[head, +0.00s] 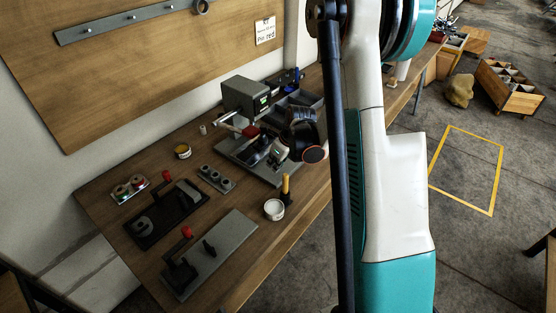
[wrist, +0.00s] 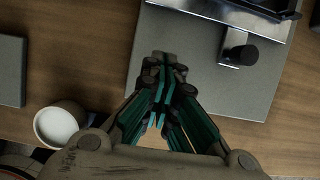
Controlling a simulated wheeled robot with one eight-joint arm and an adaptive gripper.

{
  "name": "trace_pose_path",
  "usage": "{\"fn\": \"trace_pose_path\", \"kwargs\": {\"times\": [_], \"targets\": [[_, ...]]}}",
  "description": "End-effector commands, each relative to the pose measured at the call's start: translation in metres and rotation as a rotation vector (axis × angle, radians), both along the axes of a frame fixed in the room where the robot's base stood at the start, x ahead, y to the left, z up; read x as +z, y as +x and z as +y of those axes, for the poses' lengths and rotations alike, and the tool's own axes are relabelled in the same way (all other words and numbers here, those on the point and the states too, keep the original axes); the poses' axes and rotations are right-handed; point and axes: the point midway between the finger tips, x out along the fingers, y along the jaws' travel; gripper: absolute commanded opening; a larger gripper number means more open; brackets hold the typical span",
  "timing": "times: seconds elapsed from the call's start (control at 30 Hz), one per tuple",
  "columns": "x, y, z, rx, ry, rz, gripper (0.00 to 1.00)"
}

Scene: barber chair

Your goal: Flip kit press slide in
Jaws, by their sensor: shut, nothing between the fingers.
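A grey base plate (head: 232,152) with metal fittings and a red part (head: 250,131) sits on the workbench, in front of a grey box with a lit green display (head: 246,97). I take this to be the press. In the wrist view the plate (wrist: 175,85) carries a shiny metal slide-like piece (wrist: 235,12) at its top edge and a dark knob (wrist: 240,55). My gripper (wrist: 168,75) is shut and empty over the plate's left part; contact cannot be told. In the head view my dark wrist and gripper hide part of the plate.
A white cup (head: 274,210) and an upright orange-handled tool (head: 286,188) stand near the front edge. Two red-knobbed fixtures, on a black plate (head: 160,225) and a grey plate (head: 225,250), lie front left. A dark tray (head: 308,99) stands behind. A wall card (head: 265,30) reads "Pin red".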

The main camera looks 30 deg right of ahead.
Motion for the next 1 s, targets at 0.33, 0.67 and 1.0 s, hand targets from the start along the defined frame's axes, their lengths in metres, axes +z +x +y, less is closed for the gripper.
{"fn": "trace_pose_path", "kwargs": {"times": [0.33, 0.67, 1.0], "targets": [[-0.022, 0.037, 0.013, 0.002, -0.001, 0.000, 0.00], [-0.020, 0.045, 0.017, 0.000, 0.000, 0.000, 0.00], [-0.021, 0.059, 0.021, 0.002, 0.000, 0.000, 0.00]]}}
